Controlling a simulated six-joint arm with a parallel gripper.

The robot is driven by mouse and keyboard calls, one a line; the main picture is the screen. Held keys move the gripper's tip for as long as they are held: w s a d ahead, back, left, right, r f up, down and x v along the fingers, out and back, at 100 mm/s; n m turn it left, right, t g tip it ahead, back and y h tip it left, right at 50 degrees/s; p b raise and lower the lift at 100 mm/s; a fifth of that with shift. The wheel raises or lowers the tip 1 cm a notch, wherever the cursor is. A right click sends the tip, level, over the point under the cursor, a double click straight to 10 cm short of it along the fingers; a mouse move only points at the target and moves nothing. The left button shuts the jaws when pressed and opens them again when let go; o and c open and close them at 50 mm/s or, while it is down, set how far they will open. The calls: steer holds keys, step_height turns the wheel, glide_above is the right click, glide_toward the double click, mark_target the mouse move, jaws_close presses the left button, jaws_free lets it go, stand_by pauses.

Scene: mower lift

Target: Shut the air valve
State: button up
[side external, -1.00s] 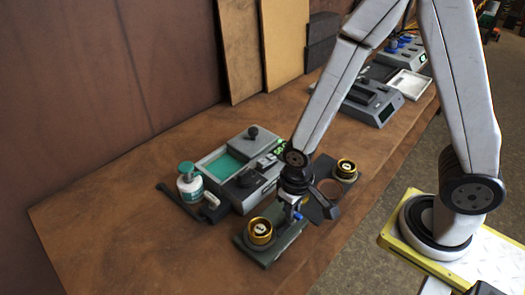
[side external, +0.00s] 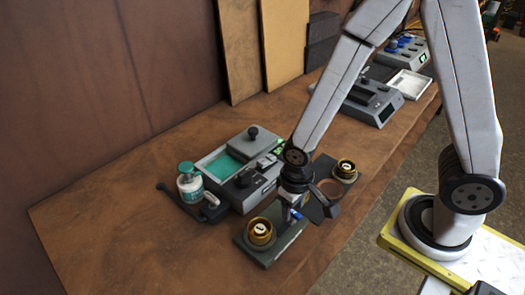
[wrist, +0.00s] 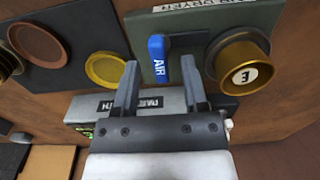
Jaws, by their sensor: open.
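The air valve's blue handle (wrist: 158,60), lettered AIR, shows in the wrist view on a dark green plate (wrist: 200,18). It points nearly straight up and down in that picture, beside a brass cup (wrist: 242,65) marked E. My gripper (wrist: 160,62) is open, with one finger on each side of the handle's lower part.
A second brass cup (side external: 345,168) is to the right. The bench front-left (side external: 120,240) is clear.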

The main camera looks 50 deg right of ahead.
steer(key=shift+r, duration=3.7)
steer(key=shift+r, duration=0.1)
step_height(320, 180, up, 18)
glide_above(293, 211)
steer(key=shift+r, duration=0.1)
stand_by(0.4)
steer(key=shift+a, duration=0.15)
steer(key=s+a, duration=0.9)
steer(key=a, duration=0.5)
stand_by(1.2)
steer(key=shift+s+a, duration=0.1)
